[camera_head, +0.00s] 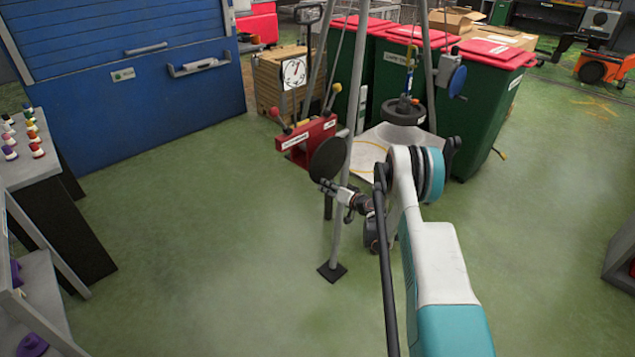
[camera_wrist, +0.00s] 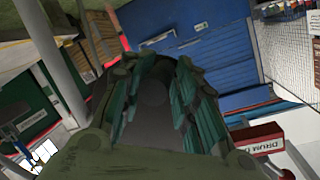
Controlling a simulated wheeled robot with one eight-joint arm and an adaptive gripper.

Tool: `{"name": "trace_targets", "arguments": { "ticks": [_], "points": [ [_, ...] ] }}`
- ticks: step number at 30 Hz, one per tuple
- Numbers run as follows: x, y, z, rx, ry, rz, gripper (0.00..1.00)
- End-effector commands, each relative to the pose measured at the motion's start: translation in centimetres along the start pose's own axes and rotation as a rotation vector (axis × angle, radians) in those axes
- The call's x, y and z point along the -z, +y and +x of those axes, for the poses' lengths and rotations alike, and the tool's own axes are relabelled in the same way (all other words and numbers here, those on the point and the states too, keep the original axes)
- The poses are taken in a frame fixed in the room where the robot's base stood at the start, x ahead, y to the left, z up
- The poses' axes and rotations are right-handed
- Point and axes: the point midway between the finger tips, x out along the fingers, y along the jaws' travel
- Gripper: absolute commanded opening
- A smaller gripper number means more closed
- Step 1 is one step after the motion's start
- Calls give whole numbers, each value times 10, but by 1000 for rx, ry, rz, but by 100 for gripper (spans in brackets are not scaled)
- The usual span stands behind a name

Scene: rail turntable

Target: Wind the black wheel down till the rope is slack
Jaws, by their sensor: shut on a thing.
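The black wheel (camera_head: 328,158) is a dark disc at the front leg of a grey tripod. My gripper (camera_head: 328,186) is at its lower edge, reaching in from the right. In the wrist view my gripper's two green-and-black fingers (camera_wrist: 160,95) close around a dark grey part of the wheel (camera_wrist: 150,110). Which part they hold is hard to tell. A black ring-shaped load (camera_head: 403,111) hangs or rests under the tripod, over a pale mat (camera_head: 365,158). A blue and yellow piece (camera_head: 409,75) is above it. The rope is too thin to judge as tight or slack.
A blue wheel (camera_head: 457,81) is on another tripod leg. A red labelled stand (camera_head: 308,142) and a white dial (camera_head: 294,72) are behind the black wheel. Green bins with red lids (camera_head: 490,95) stand behind right. The floor at left (camera_head: 200,220) is clear.

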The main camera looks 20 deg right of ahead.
Motion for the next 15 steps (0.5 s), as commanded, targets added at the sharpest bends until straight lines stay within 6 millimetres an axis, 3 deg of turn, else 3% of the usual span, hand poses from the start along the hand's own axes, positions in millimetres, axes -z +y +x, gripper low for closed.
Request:
{"name": "trace_targets", "arguments": {
  "ticks": [15],
  "points": [
    [3, 9, -1, -14, 17, -45, 0]
  ]
}}
